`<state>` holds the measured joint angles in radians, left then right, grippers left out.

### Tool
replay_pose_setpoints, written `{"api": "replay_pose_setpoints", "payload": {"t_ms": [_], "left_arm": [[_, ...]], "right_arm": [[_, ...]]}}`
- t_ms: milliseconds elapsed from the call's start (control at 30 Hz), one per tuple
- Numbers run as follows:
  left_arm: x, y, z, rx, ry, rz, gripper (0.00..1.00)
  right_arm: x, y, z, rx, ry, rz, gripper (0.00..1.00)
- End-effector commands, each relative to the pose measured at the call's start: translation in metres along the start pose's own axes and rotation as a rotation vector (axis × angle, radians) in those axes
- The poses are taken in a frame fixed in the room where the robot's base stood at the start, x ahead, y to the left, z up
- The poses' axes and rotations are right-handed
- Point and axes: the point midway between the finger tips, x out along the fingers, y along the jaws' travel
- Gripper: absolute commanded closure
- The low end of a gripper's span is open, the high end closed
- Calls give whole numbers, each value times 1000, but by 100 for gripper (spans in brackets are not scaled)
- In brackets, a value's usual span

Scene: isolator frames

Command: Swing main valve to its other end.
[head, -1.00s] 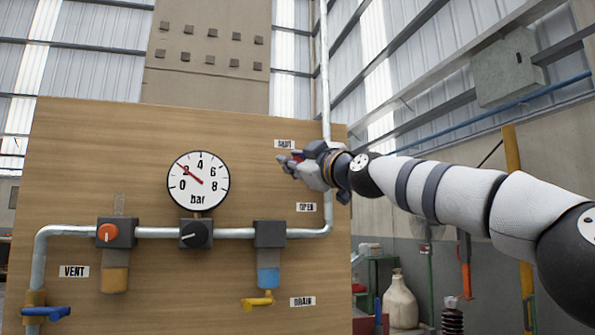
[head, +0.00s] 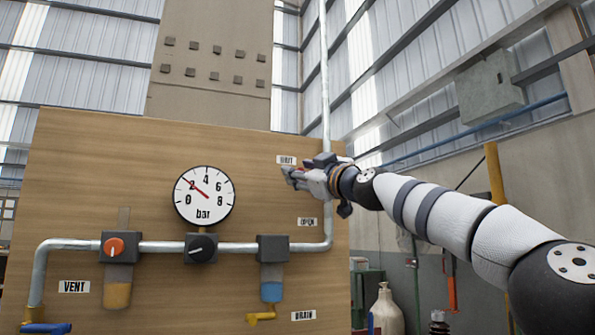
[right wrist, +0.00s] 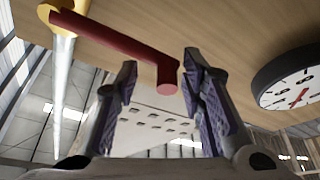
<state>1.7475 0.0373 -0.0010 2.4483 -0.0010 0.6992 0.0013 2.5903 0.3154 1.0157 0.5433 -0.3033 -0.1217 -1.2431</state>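The main valve's red lever (right wrist: 130,45) shows in the right wrist view, fixed to a yellow valve body (right wrist: 62,15) on the grey pipe. Its bent end lies between my right gripper's spread fingertips (right wrist: 160,75) in that view; I cannot tell whether either finger touches it. In the head view my right gripper (head: 293,177) is beside the SHUT label (head: 287,160), above the OPEN label (head: 307,222). It covers most of the valve, with only a bit of red visible. My left gripper is not in view.
A wooden panel (head: 100,160) carries a pressure gauge (head: 204,197) reading about 2 bar. Below are a regulator with an orange knob (head: 115,247), a black knob (head: 201,249), a blue-bowled filter (head: 271,283), a yellow drain lever (head: 261,317) and a blue vent lever (head: 46,328).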

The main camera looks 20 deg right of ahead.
Motion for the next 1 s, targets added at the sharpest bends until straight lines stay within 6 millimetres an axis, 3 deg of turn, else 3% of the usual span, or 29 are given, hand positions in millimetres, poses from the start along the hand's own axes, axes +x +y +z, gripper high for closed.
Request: {"api": "replay_pose_setpoints", "payload": {"t_ms": [533, 1000], "left_arm": [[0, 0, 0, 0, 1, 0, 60], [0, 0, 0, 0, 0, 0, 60]], "right_arm": [[-5, -2, -5, -8, 4, -6, 65], [-67, 0, -2, -1, 3, -3, 65]]}}
